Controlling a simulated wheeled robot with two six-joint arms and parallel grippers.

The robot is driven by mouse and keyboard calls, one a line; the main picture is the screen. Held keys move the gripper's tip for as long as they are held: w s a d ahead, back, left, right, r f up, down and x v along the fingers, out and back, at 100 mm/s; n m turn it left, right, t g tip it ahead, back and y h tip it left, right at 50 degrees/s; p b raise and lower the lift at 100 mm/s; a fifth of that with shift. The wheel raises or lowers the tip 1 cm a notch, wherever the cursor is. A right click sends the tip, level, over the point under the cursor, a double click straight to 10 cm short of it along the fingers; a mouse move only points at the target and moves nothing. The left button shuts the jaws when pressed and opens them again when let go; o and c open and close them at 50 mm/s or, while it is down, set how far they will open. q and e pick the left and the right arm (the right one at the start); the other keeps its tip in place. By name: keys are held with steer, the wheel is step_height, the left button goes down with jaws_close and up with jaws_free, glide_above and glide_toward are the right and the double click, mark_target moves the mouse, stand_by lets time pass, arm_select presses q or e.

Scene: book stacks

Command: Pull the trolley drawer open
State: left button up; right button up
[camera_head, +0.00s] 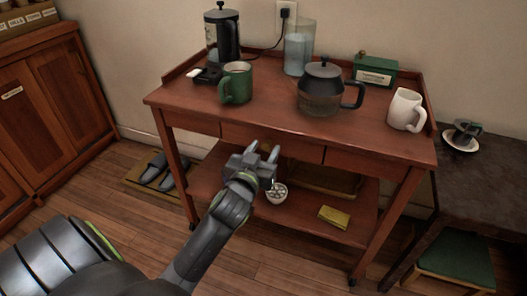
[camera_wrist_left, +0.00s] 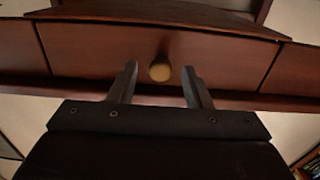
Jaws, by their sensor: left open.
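The wooden trolley (camera_head: 180,92) stands against the wall, with a shallow drawer (camera_head: 300,148) under its top; the drawer front looks flush with the frame. My left gripper (camera_head: 264,152) is in front of the drawer and hides the knob in the head view. In the left wrist view my left gripper (camera_wrist_left: 160,85) is open, one finger on each side of the knob, with gaps between them. My right gripper is not in view.
On the trolley top stand a green mug (camera_head: 236,84), a French press (camera_head: 222,34), a glass cylinder (camera_head: 299,48), a teapot (camera_head: 321,92), a green box (camera_head: 375,70) and a white mug (camera_head: 405,110). The lower shelf holds a bowl (camera_head: 277,194) and a yellow packet (camera_head: 334,217). A dark table (camera_head: 490,180) stands at right.

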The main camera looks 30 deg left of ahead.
arm_select(q)
steer(key=shift+w, duration=0.1)
jaws_close()
stand_by(0.3)
